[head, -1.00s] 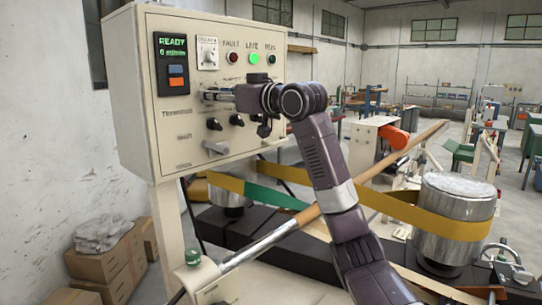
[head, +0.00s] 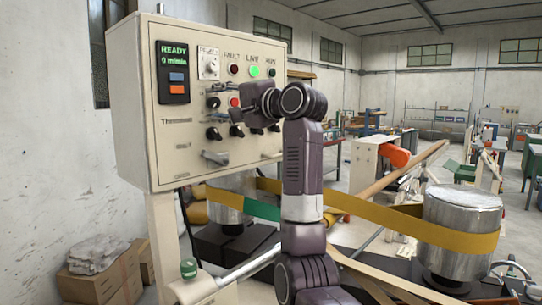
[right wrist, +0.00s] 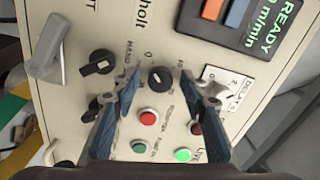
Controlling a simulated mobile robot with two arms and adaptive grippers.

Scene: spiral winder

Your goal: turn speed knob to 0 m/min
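The beige control panel (head: 190,160) carries a display (head: 173,70) that reads READY and 0 m/min. A black rotary knob (right wrist: 160,80) sits between my right gripper's fingers in the right wrist view, its pointer near a 0 mark; it also shows in the head view (head: 213,102). A white-plated dial (head: 208,63) sits above it; one fingertip overlaps this dial (right wrist: 218,80) in the wrist view. I cannot read which control is marked speed. My right gripper (head: 240,112) is open, in front of the panel, holding nothing. My left gripper is not in view.
Two more black knobs (head: 213,133) and a lever handle (head: 215,157) are lower on the panel. A red button (head: 234,102) and a lit green lamp (head: 253,71) are close to the gripper.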

